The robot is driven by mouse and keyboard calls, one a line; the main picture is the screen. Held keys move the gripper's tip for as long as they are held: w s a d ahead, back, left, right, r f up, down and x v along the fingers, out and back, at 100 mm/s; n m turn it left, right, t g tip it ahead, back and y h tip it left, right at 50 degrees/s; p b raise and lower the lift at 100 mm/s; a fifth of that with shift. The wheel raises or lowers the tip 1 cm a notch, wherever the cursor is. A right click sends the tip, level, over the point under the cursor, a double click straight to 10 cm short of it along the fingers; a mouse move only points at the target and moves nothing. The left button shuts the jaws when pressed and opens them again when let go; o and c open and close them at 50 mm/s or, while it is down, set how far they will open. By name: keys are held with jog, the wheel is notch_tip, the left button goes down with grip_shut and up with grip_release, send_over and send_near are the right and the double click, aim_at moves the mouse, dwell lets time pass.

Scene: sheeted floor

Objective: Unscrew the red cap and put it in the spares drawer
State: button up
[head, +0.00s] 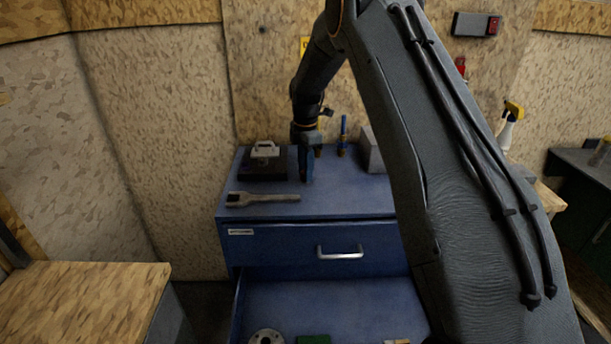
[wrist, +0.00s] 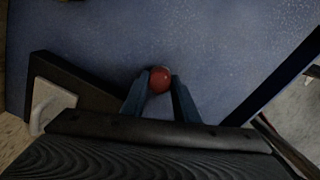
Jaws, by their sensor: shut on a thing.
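The red cap (wrist: 160,80) shows in the wrist view as a round red thing between my fingertips. My gripper (head: 306,180) points down over the blue cabinet top (head: 345,190), and its two blue fingers (wrist: 160,77) are shut on the cap. In the head view the cap is hidden by the fingers. I cannot tell what is under the cap, or whether it is still on a thread. A lower drawer (head: 325,305) of the cabinet stands open. The drawer above it (head: 285,245) is shut; its label is too small to read.
A grey wrench (head: 262,198) lies near the cabinet's front edge. A dark block with a pale handle (head: 265,160) stands at the left, a blue-handled fitting (head: 343,140) and a grey box (head: 372,152) behind. The open drawer holds a grey ring (head: 266,337) and a green block (head: 313,340).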

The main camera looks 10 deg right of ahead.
jog(key=n, duration=0.2)
jog(key=shift+n, duration=0.3)
jog(key=o, duration=1.2)
jog(key=shift+c, duration=1)
jog(key=m, duration=1.9)
